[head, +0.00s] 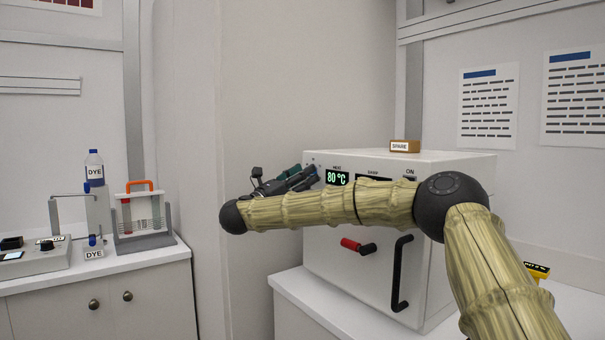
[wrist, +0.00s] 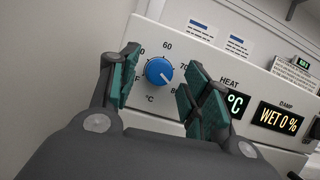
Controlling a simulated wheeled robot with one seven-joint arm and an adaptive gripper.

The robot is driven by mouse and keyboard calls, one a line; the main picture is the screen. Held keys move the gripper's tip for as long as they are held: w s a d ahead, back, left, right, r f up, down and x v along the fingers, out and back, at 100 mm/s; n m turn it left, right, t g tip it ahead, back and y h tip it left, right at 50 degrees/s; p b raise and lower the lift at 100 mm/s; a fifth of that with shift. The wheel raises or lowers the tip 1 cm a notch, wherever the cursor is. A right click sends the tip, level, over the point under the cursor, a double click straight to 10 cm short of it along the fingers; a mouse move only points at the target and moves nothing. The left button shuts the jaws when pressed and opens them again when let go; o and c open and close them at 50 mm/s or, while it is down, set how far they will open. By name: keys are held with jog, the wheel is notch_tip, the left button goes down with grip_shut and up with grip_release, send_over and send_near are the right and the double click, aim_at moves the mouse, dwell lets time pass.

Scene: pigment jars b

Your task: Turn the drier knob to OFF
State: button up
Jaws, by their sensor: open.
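The white drier box (head: 330,215) stands on a counter in the head view, its display (head: 337,177) reading 80 °C. My gripper (head: 308,177) is at the upper left of its front, and my arm crosses that front. In the wrist view the blue round knob (wrist: 159,71) shows between the two open green-padded fingers of my gripper (wrist: 162,66). A white mark on the knob points to the lower right, toward the 80. The OFF label is mostly hidden behind the left finger. I cannot tell whether the fingers touch the knob. The knob is hidden in the head view.
A red handle (head: 352,244) and a black bar handle (head: 400,274) stick out of the drier's front. A SPARE block (head: 405,146) sits on top. A WET 0 % display (wrist: 278,119) is right of the knob. A left counter holds a dye bottle (head: 94,169) and tube rack (head: 144,240).

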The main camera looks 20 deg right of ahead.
jog(key=shift+c, duration=0.2)
jog(key=c, duration=1)
